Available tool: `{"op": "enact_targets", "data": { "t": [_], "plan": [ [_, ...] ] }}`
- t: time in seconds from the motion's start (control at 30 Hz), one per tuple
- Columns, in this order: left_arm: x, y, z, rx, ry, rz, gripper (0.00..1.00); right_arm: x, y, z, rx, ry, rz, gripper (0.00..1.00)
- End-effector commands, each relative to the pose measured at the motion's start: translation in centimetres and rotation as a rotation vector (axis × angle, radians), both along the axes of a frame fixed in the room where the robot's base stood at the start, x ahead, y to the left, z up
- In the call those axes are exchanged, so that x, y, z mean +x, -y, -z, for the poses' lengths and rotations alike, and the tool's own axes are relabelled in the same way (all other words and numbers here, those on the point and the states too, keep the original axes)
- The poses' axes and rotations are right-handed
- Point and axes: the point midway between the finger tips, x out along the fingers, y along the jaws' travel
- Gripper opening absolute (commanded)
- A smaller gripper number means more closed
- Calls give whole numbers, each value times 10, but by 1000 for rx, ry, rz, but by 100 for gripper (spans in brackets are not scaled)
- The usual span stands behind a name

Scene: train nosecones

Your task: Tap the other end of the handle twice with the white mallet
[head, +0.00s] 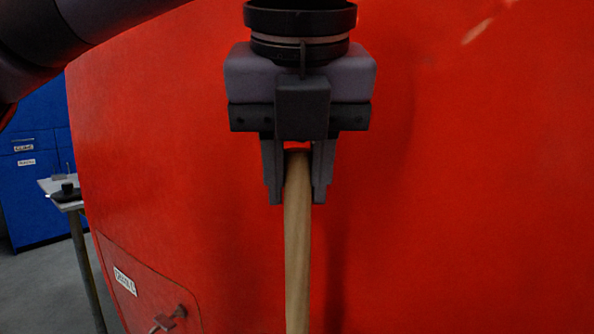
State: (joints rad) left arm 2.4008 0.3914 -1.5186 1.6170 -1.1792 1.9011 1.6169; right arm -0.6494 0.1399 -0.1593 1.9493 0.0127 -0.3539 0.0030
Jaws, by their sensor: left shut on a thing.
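My left gripper (297,190) hangs fingers down in the upper middle of the head view. It is shut on the top end of a pale wooden shaft (298,255), which looks like the mallet's. The shaft hangs nearly upright and runs out of the bottom edge. No white mallet head is in view. At the lower left, a small metal handle (167,321) sits on a labelled panel (140,285) of the red nosecone. It is cut off by the bottom edge, so only part shows. The gripper is above and right of it. My right gripper is not in view.
The large red nosecone (480,190) fills most of the view behind the gripper. At the left, a small table (50,185) with a dark object on it stands on the grey floor (45,285). Blue cabinets (35,190) stand behind it.

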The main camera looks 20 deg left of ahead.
Motion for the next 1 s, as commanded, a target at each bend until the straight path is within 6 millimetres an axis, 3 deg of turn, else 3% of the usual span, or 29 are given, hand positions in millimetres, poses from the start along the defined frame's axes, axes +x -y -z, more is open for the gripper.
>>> {"op": "enact_targets", "data": {
  "t": [0.33, 1.0],
  "plan": [
    [0, 0, 4, 9, -13, 2, 0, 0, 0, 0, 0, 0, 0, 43],
    [0, 0, -31, 3, -3, 1, 0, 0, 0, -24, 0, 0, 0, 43]
  ]
}}
